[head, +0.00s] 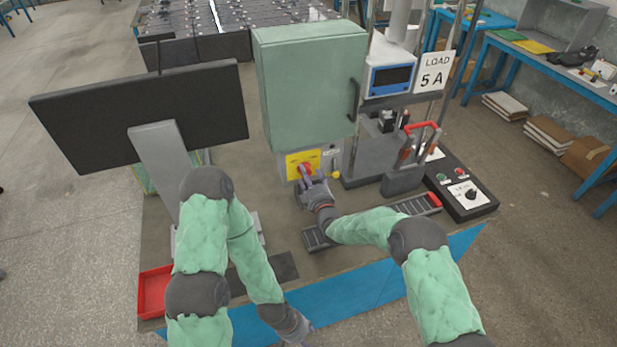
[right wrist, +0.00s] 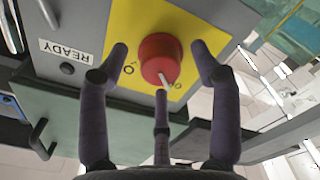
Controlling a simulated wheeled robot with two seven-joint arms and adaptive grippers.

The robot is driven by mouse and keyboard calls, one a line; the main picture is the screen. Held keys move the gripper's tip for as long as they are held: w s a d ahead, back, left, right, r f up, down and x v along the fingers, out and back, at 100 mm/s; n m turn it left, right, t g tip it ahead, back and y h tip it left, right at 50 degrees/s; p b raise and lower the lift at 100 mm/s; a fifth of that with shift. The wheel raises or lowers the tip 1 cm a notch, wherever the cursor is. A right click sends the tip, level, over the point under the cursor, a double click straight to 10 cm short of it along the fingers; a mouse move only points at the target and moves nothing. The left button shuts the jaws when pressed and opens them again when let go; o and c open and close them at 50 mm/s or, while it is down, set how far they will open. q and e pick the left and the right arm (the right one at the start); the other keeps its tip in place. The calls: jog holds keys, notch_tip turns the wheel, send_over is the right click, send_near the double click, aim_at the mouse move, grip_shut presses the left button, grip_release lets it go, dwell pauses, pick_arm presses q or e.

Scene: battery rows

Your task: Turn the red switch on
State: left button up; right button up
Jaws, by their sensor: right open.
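The red switch (head: 307,169) is a round knob on a yellow plate (head: 293,163), on the grey box below the green cabinet. In the right wrist view the red switch (right wrist: 157,55) is close, with its white pointer mark toward the lower right, near small lettering that I cannot read surely. My right gripper (head: 309,183) is open in front of the switch. In the wrist view two fingers of the right gripper (right wrist: 160,75) stand on either side of the knob and a third is below it; contact is unclear. My left gripper (head: 299,330) is low at the front edge, its fingers mostly unclear.
The green cabinet (head: 310,85) stands above the switch, with a monitor (head: 145,115) to its left. A READY label (right wrist: 67,52) is beside the yellow plate. A clamp with a red handle (head: 421,127) and a black control box (head: 463,195) are to the right. A red tray (head: 154,291) is front left.

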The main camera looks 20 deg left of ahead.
jog(key=c, duration=1.1)
jog(key=shift+c, duration=0.2)
jog(key=shift+f, duration=0.1)
